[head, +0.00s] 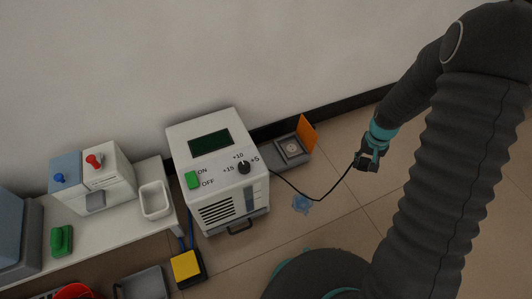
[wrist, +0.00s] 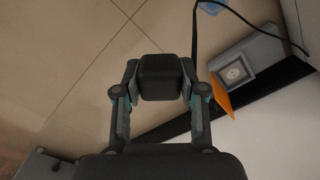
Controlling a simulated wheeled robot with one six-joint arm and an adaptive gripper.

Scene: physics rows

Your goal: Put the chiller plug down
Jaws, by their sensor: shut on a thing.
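My gripper (head: 367,160) is right of the chiller in the head view, held above the tiled floor. In the wrist view my gripper (wrist: 161,88) is shut on the dark, block-shaped chiller plug (wrist: 161,76). A black cord (head: 317,199) runs from the plug to the chiller (head: 218,171), a white box with a dark display, a green ON/OFF switch and a black dial. In the head view the plug is mostly hidden by the gripper.
A grey floor socket box (head: 291,149) with a raised orange flap (head: 308,132) stands by the wall. A blue puddle-like patch (head: 302,204) lies under the cord. A yellow pedal (head: 186,265) is in front of the chiller. A bench (head: 105,222) is at left. Floor below the gripper looks clear.

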